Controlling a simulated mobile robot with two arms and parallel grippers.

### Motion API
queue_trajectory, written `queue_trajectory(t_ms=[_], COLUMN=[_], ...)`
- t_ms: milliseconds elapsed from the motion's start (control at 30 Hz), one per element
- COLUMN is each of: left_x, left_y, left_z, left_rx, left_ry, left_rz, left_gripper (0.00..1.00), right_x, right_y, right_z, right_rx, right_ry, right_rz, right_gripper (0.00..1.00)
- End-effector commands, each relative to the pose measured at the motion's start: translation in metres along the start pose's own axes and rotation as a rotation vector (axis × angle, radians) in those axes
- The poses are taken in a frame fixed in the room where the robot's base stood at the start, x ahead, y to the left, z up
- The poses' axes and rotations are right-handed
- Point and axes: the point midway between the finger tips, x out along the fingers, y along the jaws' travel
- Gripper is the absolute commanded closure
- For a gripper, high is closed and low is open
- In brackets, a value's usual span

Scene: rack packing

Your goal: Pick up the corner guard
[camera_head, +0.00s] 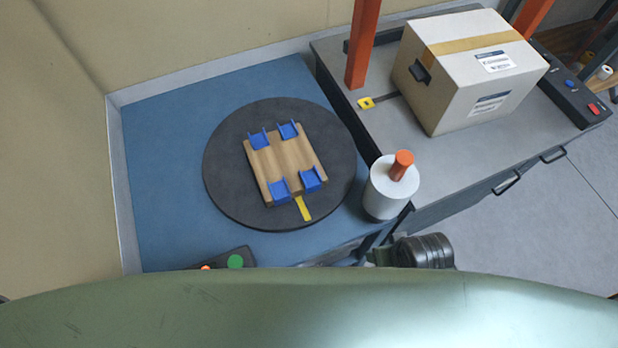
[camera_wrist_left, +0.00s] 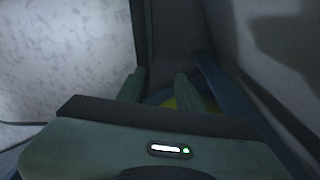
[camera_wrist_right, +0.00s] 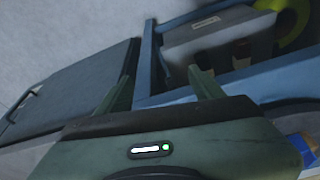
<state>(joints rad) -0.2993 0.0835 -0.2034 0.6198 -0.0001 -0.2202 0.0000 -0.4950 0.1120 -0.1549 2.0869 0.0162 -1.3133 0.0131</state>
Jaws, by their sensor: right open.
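Several blue angled pieces, which look like corner guards, stand near the corners of a wooden board (camera_head: 284,160). One is at the far left (camera_head: 259,140), one at the far right (camera_head: 289,130), one at the near left (camera_head: 279,190) and one at the near right (camera_head: 311,179). The board lies on a dark round turntable (camera_head: 232,190). My left gripper (camera_wrist_left: 158,88) is open, with no held object visible. My right gripper (camera_wrist_right: 162,85) is open and empty beside a blue frame. Neither gripper's fingers show in the head view.
A white roll with an orange core (camera_head: 391,190) stands at the blue table's right edge. A taped carton (camera_head: 470,70) sits on the grey bench (camera_head: 440,150) between orange posts. In the right wrist view, a labelled grey box (camera_wrist_right: 215,32) sits within the blue frame (camera_wrist_right: 240,85).

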Motion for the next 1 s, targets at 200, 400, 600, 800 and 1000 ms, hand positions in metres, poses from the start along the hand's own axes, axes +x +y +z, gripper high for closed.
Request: queue_trajectory(t_ms=[200,400,600,800,1000], left_x=[0.004,0.006,0.006,0.006,0.006], left_y=[0.006,0.012,0.005,0.002,0.002], left_z=[0.001,0.002,0.003,0.003,0.001], left_rx=[-0.002,-0.005,-0.004,-0.006,-0.006], left_ry=[-0.001,-0.002,-0.003,-0.002,-0.001], left_rz=[0.007,0.014,0.006,0.002,0.001], left_gripper=[0.64,0.64,0.64,0.64,0.64], right_x=[-0.054,-0.077,-0.074,-0.071,-0.071], right_y=[-0.009,-0.054,-0.092,-0.133,-0.179], right_z=[-0.021,-0.06,-0.09,-0.124,-0.177], right_rx=[0.0,-0.021,-0.054,-0.107,-0.211], right_ry=[0.035,0.051,0.036,0.003,-0.096], right_rz=[-0.025,-0.139,-0.222,-0.291,-0.3], right_gripper=[0.33,0.33,0.33,0.33,0.33])
